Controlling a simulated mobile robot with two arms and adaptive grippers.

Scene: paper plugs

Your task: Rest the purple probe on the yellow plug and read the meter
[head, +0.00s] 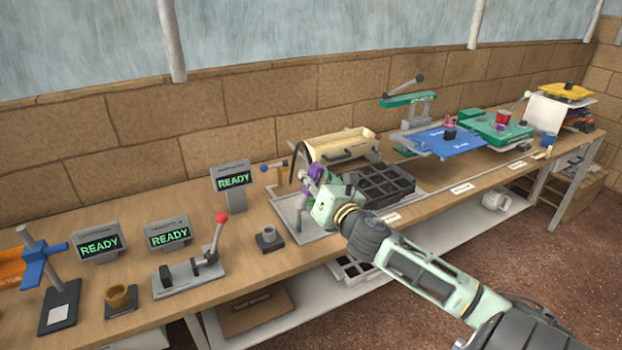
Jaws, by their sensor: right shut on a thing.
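My right gripper (319,186) is over the grey plate left of the black tray, shut on the purple probe (315,171). Only part of the probe shows beside the gripper; its tip is hidden or too small to tell. A black cable loops up behind it. A grey meter display (234,180) behind and left of the gripper reads READY in green; I cannot tell whether it is the probe's meter. I cannot make out a yellow plug; the gripper hides part of the plate. My left gripper is out of view.
A black compartment tray (385,184) lies right of the gripper, with a cream bin (340,146) behind. Blue (449,142) and green presses fill the right.

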